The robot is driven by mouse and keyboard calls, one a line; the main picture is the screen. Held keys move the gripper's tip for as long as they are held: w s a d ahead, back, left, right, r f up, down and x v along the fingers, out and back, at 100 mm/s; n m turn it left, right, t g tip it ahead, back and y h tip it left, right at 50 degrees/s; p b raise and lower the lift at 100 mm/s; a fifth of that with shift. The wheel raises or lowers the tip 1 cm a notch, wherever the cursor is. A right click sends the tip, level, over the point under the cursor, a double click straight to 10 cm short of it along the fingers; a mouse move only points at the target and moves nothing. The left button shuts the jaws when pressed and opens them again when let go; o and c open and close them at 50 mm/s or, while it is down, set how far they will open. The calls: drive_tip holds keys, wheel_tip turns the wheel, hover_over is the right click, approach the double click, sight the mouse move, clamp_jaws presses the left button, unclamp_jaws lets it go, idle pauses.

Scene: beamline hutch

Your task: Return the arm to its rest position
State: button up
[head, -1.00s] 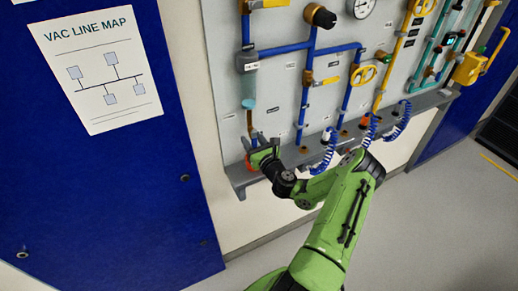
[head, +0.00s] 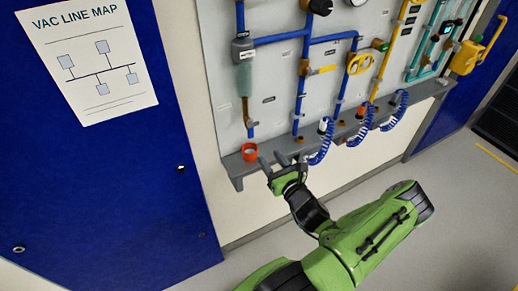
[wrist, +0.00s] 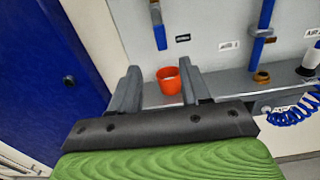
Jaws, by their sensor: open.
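My green arm reaches up from the bottom of the head view. My gripper (head: 272,163) is open and empty, just in front of the grey shelf's front edge. In the wrist view my gripper (wrist: 162,80) shows two grey fingers spread apart. An orange-red cup (head: 249,152) stands upright on the shelf (head: 235,168), apart from the fingers. In the wrist view the cup (wrist: 169,80) shows beyond the fingers, in the gap between them.
A panel (head: 275,85) with blue and yellow pipes and valves rises behind the shelf. Coiled blue hoses (head: 322,140) hang at the shelf's front. A blue door-like panel (head: 90,190) stands at left. The grey floor (head: 440,165) at right is clear.

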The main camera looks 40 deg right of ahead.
drive_tip(key=w+a+r+n+g+y, duration=0.1)
drive_tip(key=w+a+n+g+y, duration=0.1)
drive_tip(key=a+n+y, duration=0.55)
drive_tip(key=w+a+r+n+g+y, duration=0.1)
drive_tip(key=w+a+n+g+y, duration=0.3)
drive_tip(key=a+n, duration=0.6)
drive_tip(key=s+a+n+g, duration=0.6)
drive_tip(key=a+n, duration=0.3)
drive_tip(key=n, duration=0.3)
drive_tip(key=s+r+n+h, duration=0.6)
drive_tip(key=s+r+n, duration=0.4)
drive_tip(key=s+r, duration=0.3)
wheel_tip(320, 180, up, 3)
drive_tip(key=shift+a+f, duration=0.15)
drive_tip(key=shift+f, duration=0.05)
